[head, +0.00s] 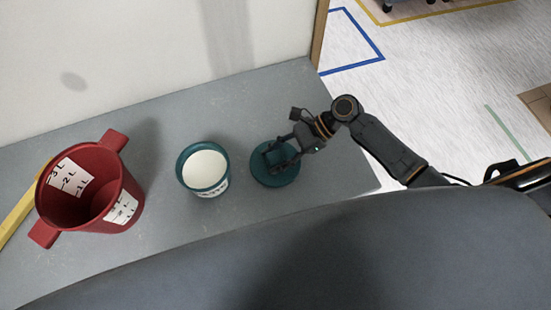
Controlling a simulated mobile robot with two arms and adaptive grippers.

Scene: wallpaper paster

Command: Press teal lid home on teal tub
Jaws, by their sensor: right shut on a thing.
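The teal tub (182,170) stands upright and open on the grey table, left of my right gripper. It holds a white content and has a white label on its side. The teal lid (273,178) is a round disc to the right of the tub, apart from it. My right gripper (279,158) reaches in from the right over the lid and is shut on it, seemingly at a raised part in the middle. The fingers hide part of the lid. I cannot tell whether the lid touches the table. My left gripper is not in view.
A red two-handled bucket (127,218) with white measure labels stands left of the tub. A yellow strip (17,217) lies at the table's left. The grey table (222,108) has free room behind the tub and ends just right of the lid. A pale wall runs behind it.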

